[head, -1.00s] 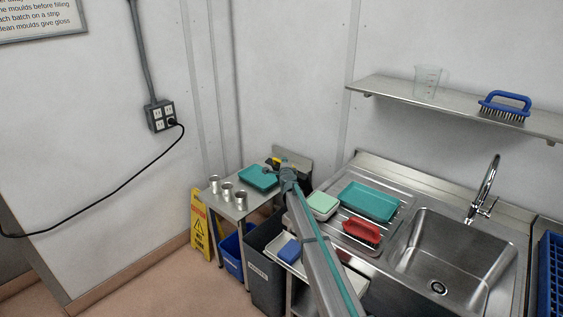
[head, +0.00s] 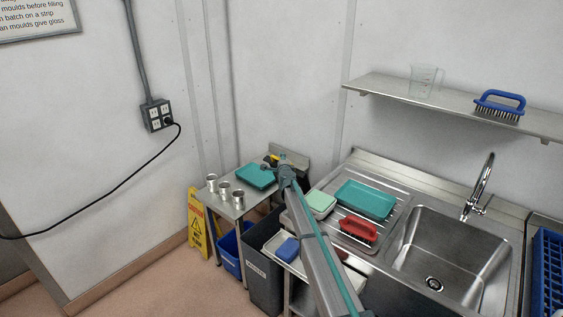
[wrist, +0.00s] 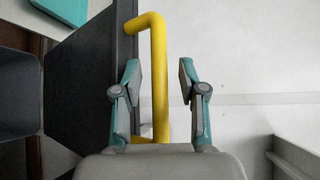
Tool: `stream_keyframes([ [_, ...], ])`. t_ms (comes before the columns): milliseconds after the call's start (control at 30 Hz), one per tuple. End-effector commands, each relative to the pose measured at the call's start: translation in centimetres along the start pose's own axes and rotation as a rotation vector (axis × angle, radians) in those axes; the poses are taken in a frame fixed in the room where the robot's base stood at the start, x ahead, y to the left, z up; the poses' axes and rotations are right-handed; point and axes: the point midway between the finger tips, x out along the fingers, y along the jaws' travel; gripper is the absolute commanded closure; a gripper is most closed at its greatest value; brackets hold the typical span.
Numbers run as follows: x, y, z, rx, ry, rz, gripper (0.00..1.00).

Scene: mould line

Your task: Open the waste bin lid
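The dark grey waste bin (head: 264,284) stands on the floor between the small steel table and the sink unit in the head view. My arm hides part of its top. In the wrist view a dark panel (wrist: 85,85), which looks like the bin's lid, carries a bent yellow handle (wrist: 158,100). My gripper (wrist: 159,68) is open, with one finger on each side of the handle. Gaps show on both sides, so it does not grip the handle. In the head view the gripper end is small and partly hidden near a bit of yellow (head: 273,157).
The steel table (head: 229,210) holds a teal tray (head: 256,176) and metal cups (head: 223,190). A blue bin (head: 231,250) and yellow floor sign (head: 197,223) stand at left. The sink (head: 440,255) and drainboard with a teal tub (head: 365,199) and red brush (head: 358,229) lie right.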

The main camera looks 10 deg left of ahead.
Motion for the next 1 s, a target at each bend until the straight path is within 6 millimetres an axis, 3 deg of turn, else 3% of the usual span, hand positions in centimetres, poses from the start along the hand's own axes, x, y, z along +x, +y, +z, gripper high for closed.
stream_keyframes([
  [367, -1.3, 0.1, -0.1, 0.0, 0.001, 0.0, 0.59],
  [800, -9.1, 0.1, -0.1, 0.0, 0.001, 0.0, 0.59],
  [1000, -11.6, 0.1, 0.0, 0.0, 0.0, 0.0, 0.59],
])
